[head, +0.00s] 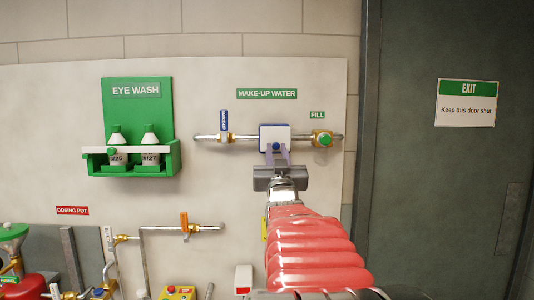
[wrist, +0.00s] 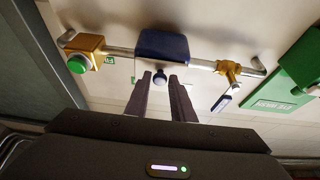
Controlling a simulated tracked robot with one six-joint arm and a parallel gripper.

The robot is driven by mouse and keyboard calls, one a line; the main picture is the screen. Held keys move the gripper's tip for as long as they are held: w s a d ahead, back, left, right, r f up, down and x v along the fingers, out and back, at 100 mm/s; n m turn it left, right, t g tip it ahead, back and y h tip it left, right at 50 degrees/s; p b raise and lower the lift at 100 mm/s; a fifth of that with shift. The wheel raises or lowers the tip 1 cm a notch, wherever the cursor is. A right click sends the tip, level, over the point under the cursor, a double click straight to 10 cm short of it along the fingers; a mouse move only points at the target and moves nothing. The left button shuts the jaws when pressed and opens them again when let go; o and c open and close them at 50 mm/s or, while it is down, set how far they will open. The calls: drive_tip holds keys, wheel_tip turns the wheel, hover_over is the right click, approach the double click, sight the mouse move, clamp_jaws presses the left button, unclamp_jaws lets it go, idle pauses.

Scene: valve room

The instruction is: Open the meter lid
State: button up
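The meter (head: 276,132) is a small box with a white front and blue edges on the pipe under the MAKE-UP WATER sign. In the wrist view its dark blue side (wrist: 162,45) shows, and the lid looks closed. A round blue knob (head: 276,146) sits at its lower front; it also shows in the wrist view (wrist: 159,80). My gripper (head: 277,154) is just below the meter and points at it. In the wrist view my gripper's fingers (wrist: 161,85) are apart, with the knob seen between their tips. I cannot tell whether they touch it.
A brass valve with a green knob (head: 323,139) is right of the meter, under the FILL sign. A blue-handled valve (head: 224,124) is on the left. The green eye wash rack (head: 131,160) is further left. The grey door (head: 440,190) is at right.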

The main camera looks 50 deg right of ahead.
clamp_jaws()
drive_tip(key=shift+a, duration=0.15)
idle(0.4)
